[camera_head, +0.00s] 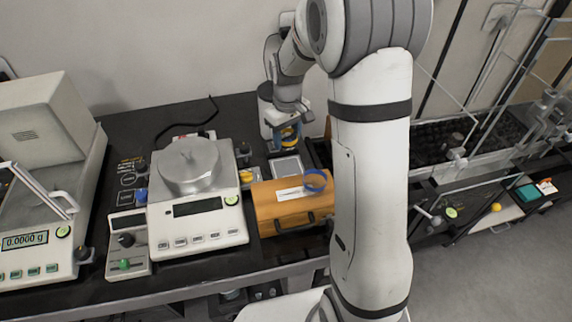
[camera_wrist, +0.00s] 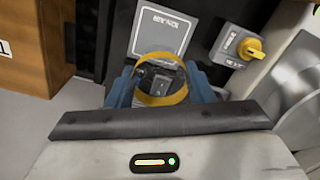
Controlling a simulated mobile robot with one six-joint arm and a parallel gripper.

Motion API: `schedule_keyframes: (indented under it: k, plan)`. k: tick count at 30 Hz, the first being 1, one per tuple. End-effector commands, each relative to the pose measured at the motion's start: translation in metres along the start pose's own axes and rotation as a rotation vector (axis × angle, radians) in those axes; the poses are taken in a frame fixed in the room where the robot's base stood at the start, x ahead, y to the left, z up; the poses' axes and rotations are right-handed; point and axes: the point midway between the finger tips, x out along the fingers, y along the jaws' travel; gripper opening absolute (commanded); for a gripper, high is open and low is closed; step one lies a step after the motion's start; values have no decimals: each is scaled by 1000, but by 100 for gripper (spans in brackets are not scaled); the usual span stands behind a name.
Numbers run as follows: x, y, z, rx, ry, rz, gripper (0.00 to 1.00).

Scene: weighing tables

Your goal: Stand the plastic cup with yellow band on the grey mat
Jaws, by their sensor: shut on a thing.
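My gripper (camera_head: 287,143) is shut on the clear plastic cup with the yellow band (camera_head: 289,133), in the middle of the head view. In the wrist view the cup (camera_wrist: 163,99) sits between the two blue fingers of my gripper (camera_wrist: 161,84), and I look down into its open top. The grey mat (camera_head: 287,168) lies on the dark table just in front of the cup in the head view. In the wrist view the mat (camera_wrist: 144,38) shows beyond the cup, with printed lettering. The gap between the cup's base and the table is hidden.
A wooden box (camera_head: 267,210) with a blue ring-like object (camera_head: 316,180) on top stands in front of the mat. A balance (camera_head: 198,230) stands left of the mat. A grey switch box with a yellow knob (camera_wrist: 238,46) sits beside the mat.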

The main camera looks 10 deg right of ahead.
Motion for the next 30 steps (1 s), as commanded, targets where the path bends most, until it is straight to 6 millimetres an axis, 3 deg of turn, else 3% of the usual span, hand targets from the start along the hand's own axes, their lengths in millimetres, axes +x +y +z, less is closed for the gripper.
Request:
schedule_keyframes:
  k: [6, 20, 30]
  plan:
    - [42, 0, 2, 2, -6, -2, 26]
    - [93, 3, 3, 10, -5, -2, 26]
    - [99, 4, 2, 11, -1, 0, 26]
